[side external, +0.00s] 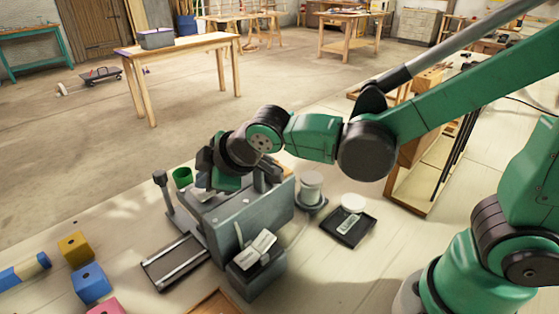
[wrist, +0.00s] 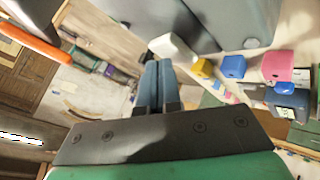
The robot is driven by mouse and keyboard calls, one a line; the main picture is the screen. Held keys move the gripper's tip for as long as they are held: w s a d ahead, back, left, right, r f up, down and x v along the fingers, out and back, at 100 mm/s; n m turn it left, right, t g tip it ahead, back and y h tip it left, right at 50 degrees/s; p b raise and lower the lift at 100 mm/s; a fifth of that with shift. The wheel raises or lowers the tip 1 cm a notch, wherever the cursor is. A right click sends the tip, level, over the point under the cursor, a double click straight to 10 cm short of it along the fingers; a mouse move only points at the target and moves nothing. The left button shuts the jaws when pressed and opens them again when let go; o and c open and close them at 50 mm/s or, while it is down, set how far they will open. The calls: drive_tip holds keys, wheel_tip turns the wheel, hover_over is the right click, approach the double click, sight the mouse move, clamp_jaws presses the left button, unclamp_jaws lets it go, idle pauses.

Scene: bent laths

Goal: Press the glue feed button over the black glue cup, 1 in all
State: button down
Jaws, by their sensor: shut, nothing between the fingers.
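My gripper (wrist: 158,72) shows in the wrist view with its two blue-grey fingers together and nothing between them. In the side view its wrist end is low over the back of a grey machine (side external: 265,215), and the fingertips cannot be made out there. A green cup (side external: 182,177) stands at the machine's back left. I cannot pick out the black glue cup or its feed button in either view; the arm and the machine's grey panel cover that area. Whether the fingers touch anything cannot be told.
Yellow (side external: 74,247) and blue (side external: 90,283) blocks lie at the front left.

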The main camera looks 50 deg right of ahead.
drive_tip(key=shift+r, duration=1.05)
drive_tip(key=shift+r, duration=2.5)
drive_tip(key=s+d+m, duration=0.2)
drive_tip(key=d+m, duration=0.1)
drive_tip(key=s+d+f+m+h, duration=0.1)
drive_tip(key=d+m, duration=0.2)
drive_tip(key=d, duration=0.1)
drive_tip(key=s+d+f+m, duration=0.1)
drive_tip(key=s+d+m, duration=0.1)
drive_tip(key=d+m, duration=0.2)
drive_tip(key=shift+s+f+h, duration=0.1)
drive_tip(key=shift+s+h, duration=0.2)
drive_tip(key=shift+h, duration=0.1)
drive_tip(key=s+d+f+m+g, duration=0.1)
drive_tip(key=s+d+f, duration=0.1)
drive_tip(key=s+f, duration=0.2)
drive_tip(key=shift+s+g, duration=0.15)
drive_tip(key=shift+g, duration=0.25)
